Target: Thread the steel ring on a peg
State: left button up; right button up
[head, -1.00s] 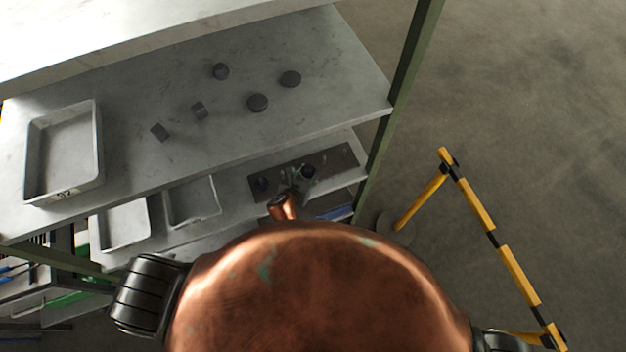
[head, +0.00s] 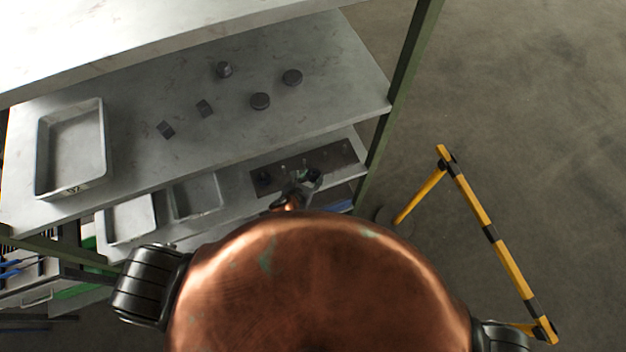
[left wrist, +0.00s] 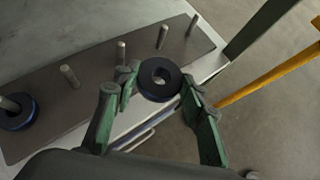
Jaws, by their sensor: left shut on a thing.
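The dark steel ring (left wrist: 160,78) is gripped between the green fingertips of my left gripper (left wrist: 152,84) in the left wrist view. In the head view the ring (head: 314,175) and my left gripper (head: 301,183) are small, over the lower shelf. The dark peg board (left wrist: 45,125) carries several upright pegs, such as this bare peg (left wrist: 69,75). A second dark ring (left wrist: 16,112) sits around the peg at the board's left end. The held ring appears beside the row of pegs, near the board's front edge. I cannot tell its height or whether anything is in its hole.
The shelf above holds several small dark pieces (head: 260,101) and a grey tray (head: 101,158). More trays (head: 152,207) stand left on the lower shelf. A green post (head: 405,85) and a yellow-black barrier (head: 478,208) stand to the right.

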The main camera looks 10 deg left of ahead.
pick_arm(q)
jog(key=shift+w+a+b, duration=0.2)
jog(key=shift+w+a, duration=0.2)
jog(key=shift+w, duration=0.25)
jog(key=shift+w+a+b, duration=0.2)
jog(key=shift+w+a, duration=0.2)
jog(key=shift+w, duration=0.2)
jog(key=shift+w+a+b, duration=0.35)
jog(key=shift+w+a, duration=0.25)
jog(key=shift+w, duration=0.3)
jog(key=shift+w+a+b, duration=0.3)
jog(key=shift+w+a, duration=0.3)
jog(key=shift+w, duration=0.3)
jog(key=shift+w+a+f+b, duration=0.35)
jog(key=shift+w+f+b, duration=0.15)
jog(key=shift+f+b, duration=0.15)
jog(key=shift+w+a+f+b, duration=0.3)
jog(key=shift+w+f+b, duration=0.2)
jog(key=shift+f, duration=0.2)
jog(key=o, duration=1.6)
jog(key=shift+s+f, duration=0.1)
jog(key=shift+c, duration=0.2)
